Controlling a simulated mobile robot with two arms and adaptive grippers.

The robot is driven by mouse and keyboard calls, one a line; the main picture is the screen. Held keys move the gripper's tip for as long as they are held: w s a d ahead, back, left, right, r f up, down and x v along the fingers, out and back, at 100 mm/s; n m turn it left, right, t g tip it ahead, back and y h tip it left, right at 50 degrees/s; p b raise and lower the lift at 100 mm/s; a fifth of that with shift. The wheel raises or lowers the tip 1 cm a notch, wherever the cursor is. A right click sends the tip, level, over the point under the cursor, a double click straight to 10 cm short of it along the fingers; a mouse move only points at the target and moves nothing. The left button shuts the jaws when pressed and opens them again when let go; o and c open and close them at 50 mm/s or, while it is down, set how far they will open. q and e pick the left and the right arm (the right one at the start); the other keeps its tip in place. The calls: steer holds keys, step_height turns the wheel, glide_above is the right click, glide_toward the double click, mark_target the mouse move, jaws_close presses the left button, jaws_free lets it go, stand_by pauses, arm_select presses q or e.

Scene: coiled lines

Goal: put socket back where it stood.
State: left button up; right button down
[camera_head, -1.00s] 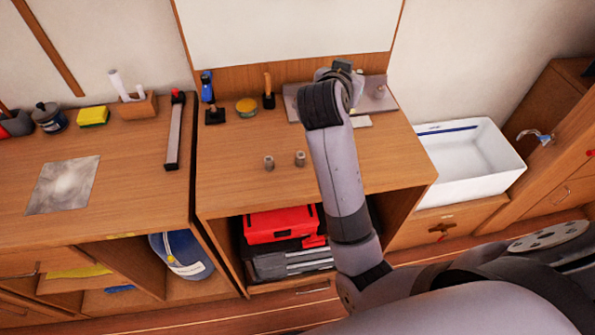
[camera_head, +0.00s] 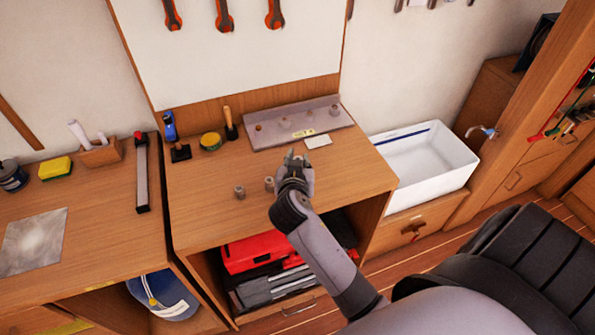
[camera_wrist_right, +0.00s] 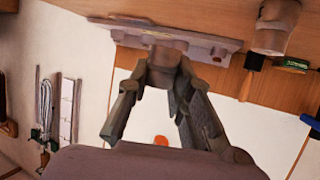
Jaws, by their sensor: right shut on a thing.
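My right gripper (camera_head: 291,158) is over the workbench, in front of the grey socket rail (camera_head: 262,138). In the right wrist view it (camera_wrist_right: 158,75) is shut on a grey socket (camera_wrist_right: 172,60). The rail (camera_wrist_right: 205,43) shows behind that socket there. In the head view the gripper mostly hides the held socket. Small grey sockets stand along the rail, and a brownish spot (camera_head: 259,127) shows near its left end. Two more sockets stand upright on the bench, one at left (camera_head: 239,192) and one (camera_head: 269,184) beside my gripper. My left gripper is not in view.
A white card (camera_head: 318,141) lies before the rail. A yellow-topped tin (camera_head: 210,141) and a wooden-handled tool (camera_head: 229,124) stand left of it. A white sink (camera_head: 428,165) is at right. The bench's left front is clear.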

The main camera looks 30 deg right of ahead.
step_height(320, 180, down, 4)
steer(key=shift+f, duration=0.1)
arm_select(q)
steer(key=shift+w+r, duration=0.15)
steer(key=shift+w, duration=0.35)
arm_select(e)
steer(key=shift+f, duration=0.25)
steer(key=shift+f, duration=0.2)
steer(key=c, duration=1.4)
jaws_free()
steer(key=shift+r, duration=0.1)
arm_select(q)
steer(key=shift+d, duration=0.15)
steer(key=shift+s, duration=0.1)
arm_select(e)
steer(key=shift+r, duration=0.1)
